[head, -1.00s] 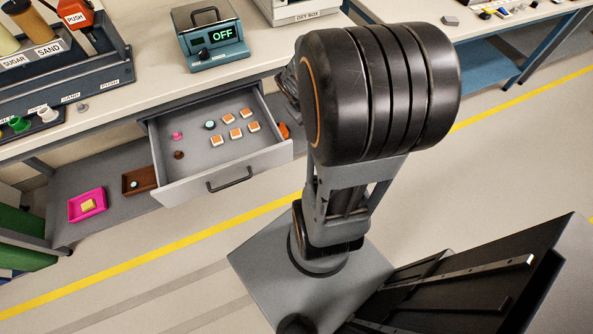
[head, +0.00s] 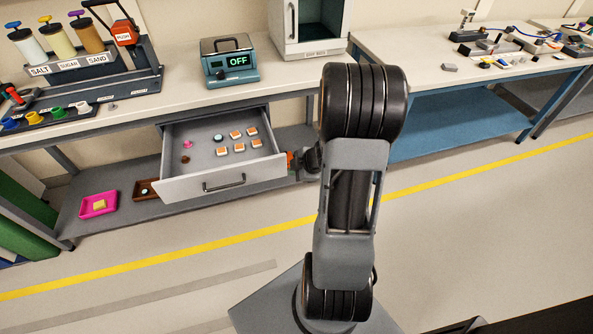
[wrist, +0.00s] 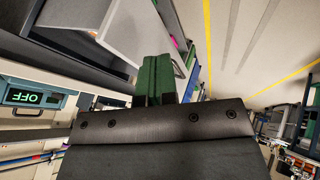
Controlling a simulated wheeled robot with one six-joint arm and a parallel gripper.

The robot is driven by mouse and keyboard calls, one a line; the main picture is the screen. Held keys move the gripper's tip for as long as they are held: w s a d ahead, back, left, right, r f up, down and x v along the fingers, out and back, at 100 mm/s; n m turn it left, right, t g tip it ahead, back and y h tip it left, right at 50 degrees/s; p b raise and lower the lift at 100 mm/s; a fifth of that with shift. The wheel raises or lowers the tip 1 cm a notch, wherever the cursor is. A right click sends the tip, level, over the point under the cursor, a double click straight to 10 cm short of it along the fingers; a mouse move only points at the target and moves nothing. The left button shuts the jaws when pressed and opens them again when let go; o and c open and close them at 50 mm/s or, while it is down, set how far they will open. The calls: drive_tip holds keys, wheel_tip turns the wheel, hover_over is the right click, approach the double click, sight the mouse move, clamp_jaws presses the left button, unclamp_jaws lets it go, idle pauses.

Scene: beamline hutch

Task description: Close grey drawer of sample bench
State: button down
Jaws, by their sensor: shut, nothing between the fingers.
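The grey drawer (head: 265,171) of the sample bench (head: 190,101) stands open in the head view, its front and dark bar handle (head: 224,183) facing the aisle. Several small orange-and-white blocks, a pink piece, a brown piece and a pale round piece lie inside. My wrist is beside the drawer's right front corner; the arm hides part of it, and contact cannot be told. In the wrist view the pale drawer panel (wrist: 135,30) is at the top left, and my gripper (wrist: 155,98) is shut and empty, at the lower right of that panel.
Below the drawer, a shelf holds a pink tray (head: 85,209) and a brown tray (head: 139,191). A teal box (head: 214,71) reading OFF and a dispenser rack (head: 140,82) stand on the bench. Open floor with a yellow line (head: 130,266) lies in front.

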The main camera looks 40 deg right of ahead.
sight(276, 171)
drive_tip(key=shift+w+a+f+b, duration=0.1)
drive_tip(key=shift+w+f+b, duration=0.3)
drive_tip(key=shift+w+f, duration=0.8)
drive_tip(key=shift+w+a+f+b, duration=0.1)
drive_tip(key=shift+w+f+b, duration=0.3)
drive_tip(key=shift+w+f, duration=0.75)
drive_tip(key=shift+w+f+b, duration=0.4)
drive_tip(key=shift+w+f, duration=0.25)
drive_tip(key=shift+w, duration=1.05)
